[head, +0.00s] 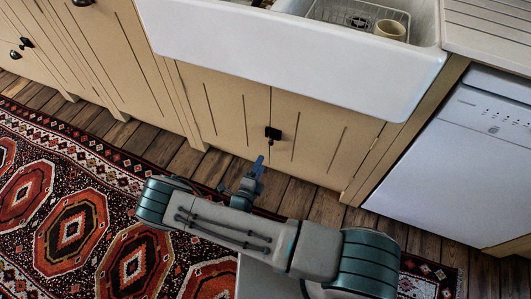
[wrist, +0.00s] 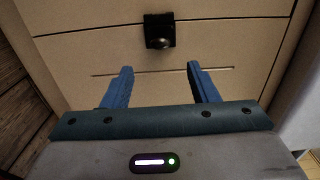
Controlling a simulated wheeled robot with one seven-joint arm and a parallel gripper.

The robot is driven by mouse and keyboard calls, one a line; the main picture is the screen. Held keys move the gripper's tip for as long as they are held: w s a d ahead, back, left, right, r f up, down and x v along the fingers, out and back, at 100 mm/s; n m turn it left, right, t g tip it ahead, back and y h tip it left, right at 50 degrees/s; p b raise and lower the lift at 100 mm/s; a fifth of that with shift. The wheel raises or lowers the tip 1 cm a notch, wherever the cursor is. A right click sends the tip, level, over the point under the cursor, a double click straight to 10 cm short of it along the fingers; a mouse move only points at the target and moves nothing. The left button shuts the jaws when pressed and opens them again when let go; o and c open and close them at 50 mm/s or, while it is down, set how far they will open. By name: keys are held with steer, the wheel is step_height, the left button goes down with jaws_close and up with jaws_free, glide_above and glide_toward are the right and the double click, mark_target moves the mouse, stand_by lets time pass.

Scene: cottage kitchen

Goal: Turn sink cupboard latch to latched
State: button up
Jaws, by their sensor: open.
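The sink cupboard latch (head: 272,133) is a small black block on the cream cupboard doors (head: 230,108), at the seam between the two doors below the white sink. In the wrist view the latch (wrist: 159,30) shows at the top centre, as a black square plate with a rounded knob, across the door seam. My gripper (head: 258,163) is just below the latch in the head view. In the wrist view its two blue fingers (wrist: 160,78) are apart with nothing between them. The latch lies beyond the fingertips, and a gap shows between them. I cannot tell whether it is latched.
The white sink (head: 300,50) overhangs the doors and holds a rack and a cream cup (head: 390,29). A white dishwasher (head: 455,150) stands to the right. A patterned rug (head: 80,215) and bare wooden floor (head: 165,150) lie in front.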

steer(key=v, duration=0.3)
steer(key=shift+s+a, duration=0.1)
steer(key=shift+s, duration=0.3)
